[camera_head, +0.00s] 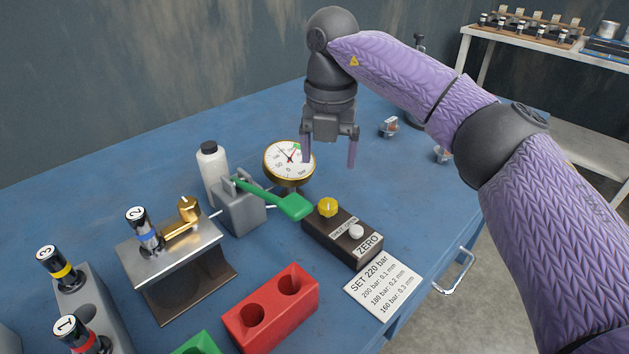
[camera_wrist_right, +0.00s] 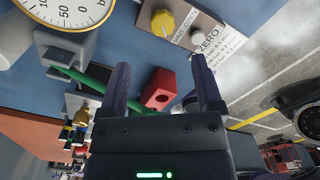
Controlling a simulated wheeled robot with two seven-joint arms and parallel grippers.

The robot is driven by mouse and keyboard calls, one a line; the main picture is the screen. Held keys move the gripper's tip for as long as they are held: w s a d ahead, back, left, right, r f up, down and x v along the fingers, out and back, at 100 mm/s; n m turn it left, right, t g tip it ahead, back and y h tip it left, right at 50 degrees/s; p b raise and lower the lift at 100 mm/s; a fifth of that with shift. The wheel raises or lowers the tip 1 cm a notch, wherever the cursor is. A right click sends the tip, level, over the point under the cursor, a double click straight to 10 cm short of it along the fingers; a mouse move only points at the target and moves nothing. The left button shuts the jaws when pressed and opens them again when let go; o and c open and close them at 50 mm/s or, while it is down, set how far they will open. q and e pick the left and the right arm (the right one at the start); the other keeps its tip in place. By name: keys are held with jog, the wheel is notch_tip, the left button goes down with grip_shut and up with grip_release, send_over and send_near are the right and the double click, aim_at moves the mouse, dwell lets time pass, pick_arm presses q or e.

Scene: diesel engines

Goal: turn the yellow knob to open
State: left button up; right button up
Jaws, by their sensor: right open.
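The yellow knob (camera_head: 327,207) sits on the left end of a dark box (camera_head: 340,232) with a white button and a "ZERO" label. In the right wrist view the knob (camera_wrist_right: 163,22) is near the top, beyond the fingertips. My right gripper (camera_head: 329,163) points down, open and empty, above the table behind the knob and apart from it. Its two fingers (camera_wrist_right: 160,85) are spread in the right wrist view. A round pressure gauge (camera_head: 289,160) stands left of the gripper. My left gripper is not in view.
A green lever (camera_head: 275,198) on a grey pump block (camera_head: 240,212) reaches close to the knob's left. A white bottle (camera_head: 212,170), a metal stand (camera_head: 175,265) and a red two-hole block (camera_head: 271,308) are nearby. A label card (camera_head: 383,284) lies right of the box.

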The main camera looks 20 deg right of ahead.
aim_at(328, 203)
jog(key=f+b, duration=0.1)
jog(key=f, duration=0.1)
jog(key=f+b, duration=0.1)
jog(key=f, duration=0.2)
jog(key=f+b, duration=0.1)
jog(key=f, duration=0.2)
jog(key=shift+s+f, duration=0.1)
jog(key=shift+s, duration=0.15)
jog(key=shift+f+b, duration=0.3)
jog(key=shift+f, duration=0.25)
jog(key=shift+c, duration=1.4)
jog(key=c, duration=0.7)
grip_shut()
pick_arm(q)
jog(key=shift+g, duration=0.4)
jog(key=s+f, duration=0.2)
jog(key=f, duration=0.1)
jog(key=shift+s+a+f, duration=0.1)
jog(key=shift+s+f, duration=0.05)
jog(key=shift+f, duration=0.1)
